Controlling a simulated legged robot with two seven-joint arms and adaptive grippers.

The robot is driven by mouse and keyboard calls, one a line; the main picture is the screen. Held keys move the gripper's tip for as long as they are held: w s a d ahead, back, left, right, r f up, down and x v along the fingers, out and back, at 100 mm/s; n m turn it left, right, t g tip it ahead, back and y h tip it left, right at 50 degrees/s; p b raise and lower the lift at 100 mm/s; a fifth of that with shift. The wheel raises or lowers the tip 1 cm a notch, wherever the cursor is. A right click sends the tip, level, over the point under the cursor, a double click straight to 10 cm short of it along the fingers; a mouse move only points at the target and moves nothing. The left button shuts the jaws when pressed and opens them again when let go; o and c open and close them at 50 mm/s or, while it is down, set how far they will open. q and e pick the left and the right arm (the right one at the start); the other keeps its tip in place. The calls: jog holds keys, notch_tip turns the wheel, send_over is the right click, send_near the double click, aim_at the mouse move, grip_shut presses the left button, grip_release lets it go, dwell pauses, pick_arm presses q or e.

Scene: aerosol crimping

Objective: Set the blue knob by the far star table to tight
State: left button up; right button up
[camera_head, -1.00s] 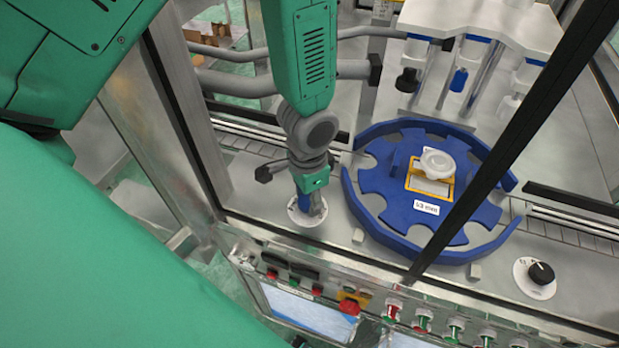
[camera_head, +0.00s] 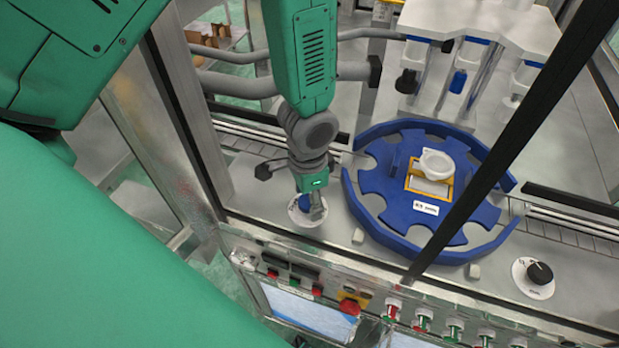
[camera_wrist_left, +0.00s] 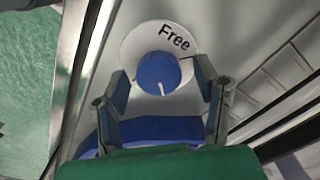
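The blue knob (camera_head: 304,203) sits on a white round dial plate (camera_head: 296,215) left of the blue star table (camera_head: 395,205). In the left wrist view the knob (camera_wrist_left: 157,70) has a short white mark pointing down, away from the printed word "Free" at the upper right of the plate (camera_wrist_left: 135,45). No "tight" label shows. My left gripper (camera_head: 314,208) is at the knob from above. In the left wrist view its fingers (camera_wrist_left: 160,82) stand open on either side of the knob, with gaps visible. My right gripper is not in view.
A black knob (camera_head: 540,273) on another white dial is right of the star table. A dark frame post (camera_head: 500,150) crosses in front of the table. A panel with buttons (camera_head: 350,300) runs along the near edge. A white stand (camera_head: 490,25) is behind.

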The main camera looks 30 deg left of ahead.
aim_at(308, 200)
pick_arm(q)
jog(key=shift+r, duration=0.15)
notch_tip(308, 200, up, 12)
jog(key=shift+f, duration=0.2)
dwell(0.4)
dwell(0.5)
